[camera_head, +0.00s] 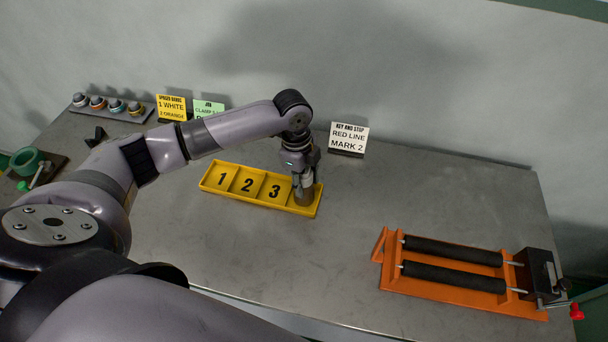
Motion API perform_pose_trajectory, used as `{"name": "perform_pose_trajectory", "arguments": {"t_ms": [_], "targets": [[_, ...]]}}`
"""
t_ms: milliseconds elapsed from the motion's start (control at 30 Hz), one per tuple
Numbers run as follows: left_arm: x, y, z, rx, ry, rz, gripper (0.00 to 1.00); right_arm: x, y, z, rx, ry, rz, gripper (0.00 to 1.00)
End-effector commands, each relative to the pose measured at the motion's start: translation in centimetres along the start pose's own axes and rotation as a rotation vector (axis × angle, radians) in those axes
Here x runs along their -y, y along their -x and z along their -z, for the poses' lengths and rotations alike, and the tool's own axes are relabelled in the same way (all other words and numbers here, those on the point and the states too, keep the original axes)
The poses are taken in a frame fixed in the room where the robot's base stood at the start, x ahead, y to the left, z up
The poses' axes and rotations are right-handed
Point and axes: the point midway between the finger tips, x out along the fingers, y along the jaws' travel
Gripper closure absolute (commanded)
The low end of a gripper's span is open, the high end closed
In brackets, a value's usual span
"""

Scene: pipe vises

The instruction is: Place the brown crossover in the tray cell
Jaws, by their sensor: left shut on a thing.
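The yellow tray (235,193) lies on the table in the middle, with cells marked 1, 2 and 3 and a further cell at its right end. My left gripper (304,193) points down at that right-end cell. It is shut on a brown piece, the brown crossover (304,198), which is at or just above the cell. The gripper hides part of the piece and the cell's number, and I cannot tell whether the piece touches the tray floor. My right gripper is not in view.
An orange vise with two black rollers (452,264) stands at the right. A white sign (348,138) stands behind the gripper. Yellow (171,107) and green (208,109) signs and a rack of small fittings (108,104) are at the back left. A green ring-shaped fixture (27,161) is at the far left.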

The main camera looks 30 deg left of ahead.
Motion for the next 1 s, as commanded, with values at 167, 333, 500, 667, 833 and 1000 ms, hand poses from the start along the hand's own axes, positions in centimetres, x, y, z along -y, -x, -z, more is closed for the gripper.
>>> {"name": "perform_pose_trajectory", "arguments": {"t_ms": [167,333,500,667,833,1000], "targets": [[0.2,0.2,0.1,-0.003,-0.001,0.005,1.00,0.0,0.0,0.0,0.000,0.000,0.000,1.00],[0.0,-0.1,0.0,0.000,0.000,-0.001,0.59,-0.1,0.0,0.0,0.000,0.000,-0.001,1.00],[0.0,-0.1,0.0,0.000,0.000,-0.001,0.47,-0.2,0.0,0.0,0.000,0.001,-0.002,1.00],[0.0,-0.1,0.0,0.000,0.000,-0.001,0.44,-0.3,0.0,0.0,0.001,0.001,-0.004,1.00],[0.0,-0.1,0.0,0.000,0.000,0.000,0.44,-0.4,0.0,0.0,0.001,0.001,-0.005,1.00],[0.1,1.3,0.0,-0.001,-0.001,0.002,0.44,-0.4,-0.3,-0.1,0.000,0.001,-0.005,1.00]]}}
